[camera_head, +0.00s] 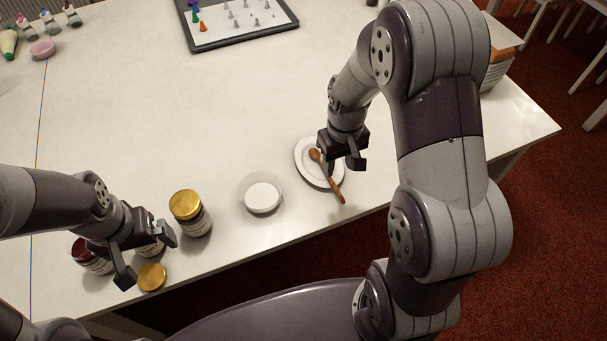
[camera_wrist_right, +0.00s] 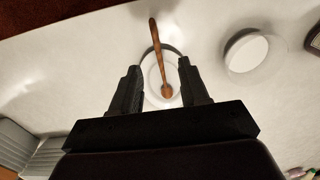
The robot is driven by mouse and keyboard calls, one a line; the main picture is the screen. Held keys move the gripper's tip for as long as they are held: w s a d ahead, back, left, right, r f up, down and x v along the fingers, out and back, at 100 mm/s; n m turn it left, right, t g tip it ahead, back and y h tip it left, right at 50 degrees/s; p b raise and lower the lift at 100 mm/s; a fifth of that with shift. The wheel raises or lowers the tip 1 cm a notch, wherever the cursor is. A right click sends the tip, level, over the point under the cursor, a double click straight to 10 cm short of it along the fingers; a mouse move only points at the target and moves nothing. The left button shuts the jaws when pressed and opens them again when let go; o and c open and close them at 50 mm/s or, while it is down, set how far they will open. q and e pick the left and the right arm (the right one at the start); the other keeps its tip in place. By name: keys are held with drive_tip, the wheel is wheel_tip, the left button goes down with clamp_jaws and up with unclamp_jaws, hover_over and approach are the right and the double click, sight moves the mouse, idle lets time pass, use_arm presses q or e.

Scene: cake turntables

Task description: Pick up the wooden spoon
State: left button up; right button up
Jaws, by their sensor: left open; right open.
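A brown wooden spoon (camera_head: 333,183) lies across a white plate (camera_head: 303,172) near the table's front edge, its handle reaching past the plate's rim. My right gripper (camera_head: 344,168) is open above the plate, beside the spoon. In the right wrist view the spoon (camera_wrist_right: 157,50) shows ahead of the open right gripper (camera_wrist_right: 162,80), its bowl lying between the two fingers in the picture and its handle pointing away. The spoon is not held. My left gripper (camera_head: 148,258) is open and empty over the jars at the lower left.
A white round dish (camera_head: 262,195) stands left of the plate. Gold-lidded jars (camera_head: 188,212) stand near my left gripper. A dark-framed board with small figures (camera_head: 240,22) lies at the back. A stack (camera_head: 497,72) is at the back right. The table's middle is clear.

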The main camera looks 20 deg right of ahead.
sight(339, 193)
drive_tip(key=f, duration=0.8)
drive_tip(key=d+f, duration=0.1)
drive_tip(key=f, duration=0.3)
drive_tip(key=shift+s, duration=0.3)
clamp_jaws()
